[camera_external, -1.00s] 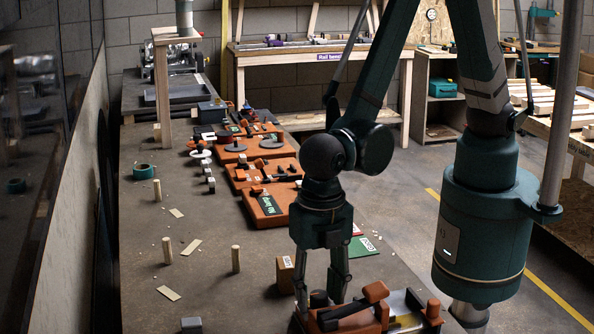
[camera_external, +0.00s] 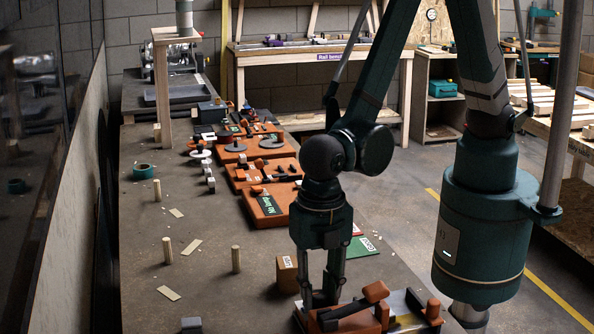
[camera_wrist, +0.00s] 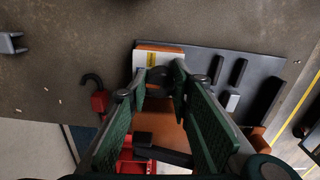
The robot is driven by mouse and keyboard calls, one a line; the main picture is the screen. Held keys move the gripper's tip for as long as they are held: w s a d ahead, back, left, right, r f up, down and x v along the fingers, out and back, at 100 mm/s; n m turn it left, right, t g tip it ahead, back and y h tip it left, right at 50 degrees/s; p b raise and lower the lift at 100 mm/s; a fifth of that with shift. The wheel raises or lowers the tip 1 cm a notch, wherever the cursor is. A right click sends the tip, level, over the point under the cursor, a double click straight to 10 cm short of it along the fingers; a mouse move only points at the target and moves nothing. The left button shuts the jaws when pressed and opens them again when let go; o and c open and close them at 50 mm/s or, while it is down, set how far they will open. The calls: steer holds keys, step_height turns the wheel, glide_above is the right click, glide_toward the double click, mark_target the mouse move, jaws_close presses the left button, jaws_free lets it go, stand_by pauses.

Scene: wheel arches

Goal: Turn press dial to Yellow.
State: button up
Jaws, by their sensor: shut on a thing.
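The press dial is a dark round knob (camera_wrist: 158,76) on the orange press base (camera_wrist: 172,130). In the wrist view it sits between my fingertips, just below a white plate with a yellow label (camera_wrist: 152,60). My gripper (camera_external: 319,300) points down at the left end of the orange press at the bottom of the external view. It also shows in the wrist view (camera_wrist: 160,78), its two green fingers shut on the knob. The fingers cover part of the knob, so its pointer direction cannot be read.
A black lever with an orange grip (camera_external: 374,292) rises right of my gripper. A small brown box (camera_external: 287,274) stands close behind it. A grey slotted plate (camera_wrist: 235,85) lies beside the press. Pegs stand on the open bench to the left.

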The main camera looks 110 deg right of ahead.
mark_target(319, 293)
steer(key=m+b, duration=0.2)
steer(key=m, duration=0.2)
steer(key=shift+f, duration=0.1)
steer(key=shift+m+b, duration=0.7)
steer(key=shift+m, duration=0.7)
steer(key=o, duration=0.9)
steer(key=shift+r, duration=0.2)
steer(key=shift+r, duration=3.9)
